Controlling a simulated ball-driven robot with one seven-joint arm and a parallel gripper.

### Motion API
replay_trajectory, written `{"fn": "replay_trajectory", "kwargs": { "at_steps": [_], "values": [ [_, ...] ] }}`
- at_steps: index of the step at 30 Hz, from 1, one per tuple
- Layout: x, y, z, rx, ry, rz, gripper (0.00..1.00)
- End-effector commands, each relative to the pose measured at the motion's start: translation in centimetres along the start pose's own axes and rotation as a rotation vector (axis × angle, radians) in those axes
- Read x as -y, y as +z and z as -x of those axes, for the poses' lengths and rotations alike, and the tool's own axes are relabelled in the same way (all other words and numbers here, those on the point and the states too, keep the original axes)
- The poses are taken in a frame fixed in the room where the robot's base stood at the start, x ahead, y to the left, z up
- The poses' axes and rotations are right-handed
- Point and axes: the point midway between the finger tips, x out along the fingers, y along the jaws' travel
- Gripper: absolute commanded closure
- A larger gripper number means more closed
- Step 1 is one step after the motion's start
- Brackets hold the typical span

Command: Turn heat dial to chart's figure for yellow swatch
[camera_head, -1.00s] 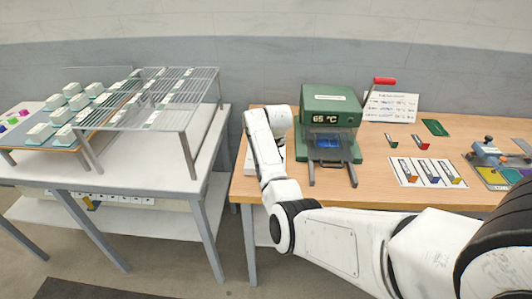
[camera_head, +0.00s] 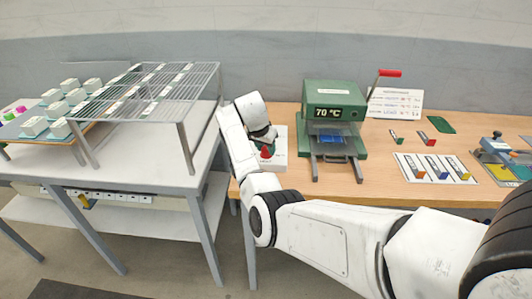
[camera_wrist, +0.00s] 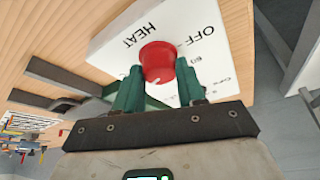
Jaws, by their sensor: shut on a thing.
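My gripper (camera_wrist: 158,78) is shut on the red heat dial (camera_wrist: 158,62), one green finger on each side of it. The dial stands on a white panel (camera_wrist: 112,43) printed "HEAT", "OFF" and "60". In the head view the red dial (camera_head: 266,153) shows below my wrist, left of the green press (camera_head: 333,95). The press display (camera_head: 334,112) reads 70 °C. The white chart (camera_head: 397,104) stands behind the press to the right; its print is too small to read. A yellow-orange swatch (camera_head: 458,166) appears at the right of the white swatch card (camera_head: 427,178).
A red-handled lever (camera_head: 389,73) rises at the press's right. Two small swatches (camera_head: 429,139) and a green piece (camera_head: 442,124) lie right of the press. A wire rack (camera_head: 160,85) stands on the left table.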

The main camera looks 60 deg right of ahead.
Motion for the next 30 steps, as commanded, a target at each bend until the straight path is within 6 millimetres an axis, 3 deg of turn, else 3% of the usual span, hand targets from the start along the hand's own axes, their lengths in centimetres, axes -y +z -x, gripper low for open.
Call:
{"fn": "replay_trajectory", "kwargs": {
  "at_steps": [15,30],
  "values": [
    [0.23,0.13,-0.24,0.003,0.123,-0.299,0.91],
    [0.20,0.10,-0.10,0.003,0.145,-0.349,0.91]
  ]
}}
